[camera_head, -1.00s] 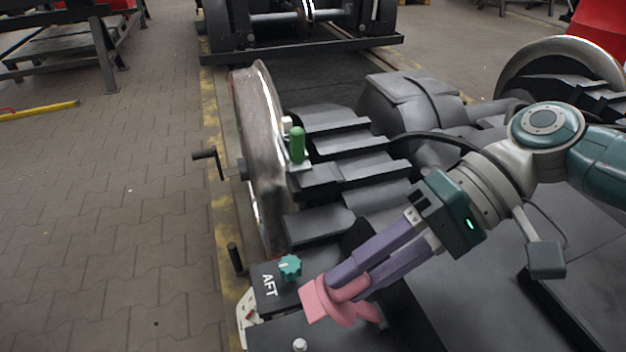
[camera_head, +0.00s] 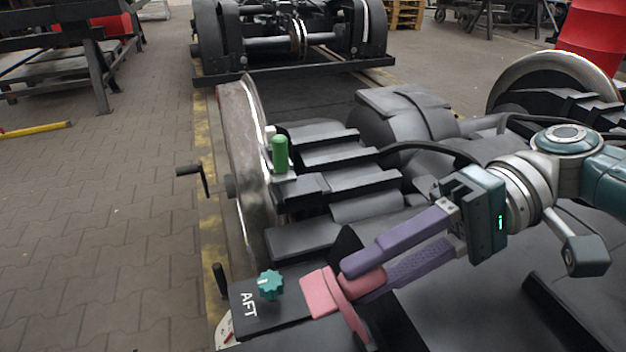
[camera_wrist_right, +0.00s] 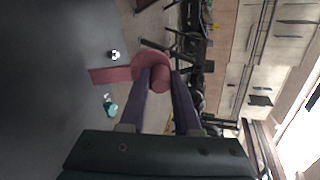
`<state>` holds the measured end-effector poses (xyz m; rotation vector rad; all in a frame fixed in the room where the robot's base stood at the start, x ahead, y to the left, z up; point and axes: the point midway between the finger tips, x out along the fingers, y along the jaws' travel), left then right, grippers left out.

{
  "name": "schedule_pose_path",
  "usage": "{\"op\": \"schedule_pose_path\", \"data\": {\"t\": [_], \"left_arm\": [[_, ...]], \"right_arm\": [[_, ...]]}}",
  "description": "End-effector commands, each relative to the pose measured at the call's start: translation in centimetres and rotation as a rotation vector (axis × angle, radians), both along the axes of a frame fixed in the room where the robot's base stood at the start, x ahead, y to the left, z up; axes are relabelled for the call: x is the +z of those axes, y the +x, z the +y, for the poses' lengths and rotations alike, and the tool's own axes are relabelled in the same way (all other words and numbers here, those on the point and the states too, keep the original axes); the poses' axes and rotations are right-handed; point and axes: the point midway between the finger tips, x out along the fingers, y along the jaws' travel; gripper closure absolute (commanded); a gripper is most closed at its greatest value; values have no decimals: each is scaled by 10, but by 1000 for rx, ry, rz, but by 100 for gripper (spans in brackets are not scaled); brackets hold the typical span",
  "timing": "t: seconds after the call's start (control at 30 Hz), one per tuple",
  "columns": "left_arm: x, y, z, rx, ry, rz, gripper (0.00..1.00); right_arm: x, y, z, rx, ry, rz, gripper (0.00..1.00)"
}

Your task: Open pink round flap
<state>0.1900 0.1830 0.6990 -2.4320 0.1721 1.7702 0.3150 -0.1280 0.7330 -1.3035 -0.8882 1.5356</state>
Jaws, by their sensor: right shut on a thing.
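The pink round flap (camera_head: 348,317) is at the lower middle of the head view, beside the AFT panel. It stands tilted up from the panel, with a flat pink tab (camera_head: 320,292) and a round knob (camera_head: 364,283). My right gripper (camera_head: 362,275) reaches in from the right, its two purple fingers shut on the pink knob. In the right wrist view the fingers (camera_wrist_right: 160,78) close around the pink round part (camera_wrist_right: 152,62), and the pink strip (camera_wrist_right: 108,75) runs left from it. What lies behind the flap is hidden. My left gripper is not in view.
A teal knob (camera_head: 270,285) sits on the black AFT panel (camera_head: 246,318), left of the flap. A green handle (camera_head: 280,153), a black crank (camera_head: 190,172) and a large steel wheel (camera_head: 243,160) stand beyond.

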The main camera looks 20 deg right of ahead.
Motion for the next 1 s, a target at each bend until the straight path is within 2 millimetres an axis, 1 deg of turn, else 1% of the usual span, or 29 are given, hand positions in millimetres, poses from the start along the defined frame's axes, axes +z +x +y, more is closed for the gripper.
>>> {"op": "schedule_pose_path", "data": {"t": [0.07, 0.1, 0.33, 0.57, 0.67, 0.77, 1.0], "left_arm": [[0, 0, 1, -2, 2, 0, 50], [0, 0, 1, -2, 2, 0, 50], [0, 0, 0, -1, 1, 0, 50], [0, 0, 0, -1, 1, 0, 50], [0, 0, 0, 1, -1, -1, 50], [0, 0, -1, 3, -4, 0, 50], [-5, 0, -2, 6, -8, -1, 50]], "right_arm": [[0, 0, 1, 2, 0, 2, 100], [0, 0, 1, 2, 0, 2, 64], [0, 0, 0, 1, 0, 1, 38], [0, 0, 0, 0, 0, 0, 38], [1, 1, -5, -2, -1, 0, 38], [6, 1, -18, -2, -3, -1, 38], [21, 3, -65, -4, -3, 0, 38]]}}
